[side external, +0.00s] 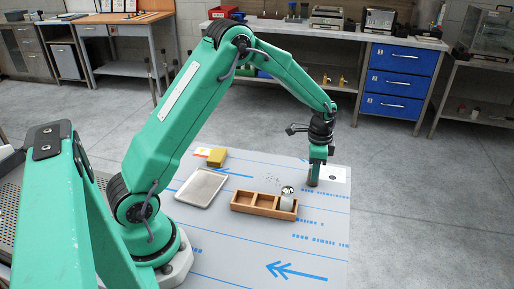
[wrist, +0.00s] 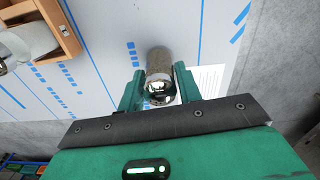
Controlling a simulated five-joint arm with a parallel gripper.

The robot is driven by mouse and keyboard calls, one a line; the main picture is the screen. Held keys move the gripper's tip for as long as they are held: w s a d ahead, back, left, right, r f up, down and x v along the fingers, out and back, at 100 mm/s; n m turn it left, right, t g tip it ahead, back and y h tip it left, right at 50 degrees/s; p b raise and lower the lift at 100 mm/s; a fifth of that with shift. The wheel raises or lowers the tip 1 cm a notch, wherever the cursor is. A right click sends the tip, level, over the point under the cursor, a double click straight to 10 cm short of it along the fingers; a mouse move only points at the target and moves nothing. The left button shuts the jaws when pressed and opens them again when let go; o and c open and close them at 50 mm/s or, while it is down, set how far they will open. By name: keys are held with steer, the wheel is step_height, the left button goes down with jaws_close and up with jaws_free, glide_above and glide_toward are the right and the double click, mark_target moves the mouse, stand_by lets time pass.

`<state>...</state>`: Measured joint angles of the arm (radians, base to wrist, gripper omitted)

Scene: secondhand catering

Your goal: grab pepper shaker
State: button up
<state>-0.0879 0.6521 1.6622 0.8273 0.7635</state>
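The pepper shaker (wrist: 158,62), a cylinder with a dark grey-brown body and a shiny metal cap, is between the two fingers of my gripper (wrist: 160,82) in the wrist view. The fingers lie close along both sides of it; I cannot tell whether they press on it or leave a thin gap. In the side view my gripper (side external: 316,163) points down at the right of the sheet, with the shaker's dark body (side external: 313,182) below the fingers. I cannot tell whether its base rests on the sheet.
A wooden compartment box (side external: 250,209) stands left of my gripper, with a pale, metal-capped shaker (side external: 287,200) in its right compartment. A metal tray (side external: 202,187) and a yellow block (side external: 217,157) lie farther left. Dark specks (side external: 272,180) lie behind the box. The front sheet is clear.

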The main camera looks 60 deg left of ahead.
steer(key=shift+c, duration=0.4)
steer(key=shift+r, duration=0.8)
step_height(320, 180, up, 2)
steer(key=shift+r, duration=0.2)
steer(key=s+d+r, duration=0.5)
steer(key=d+r, duration=0.2)
steer(key=d, duration=0.3)
steer(key=shift+d, duration=0.25)
steer(key=shift+s, duration=0.15)
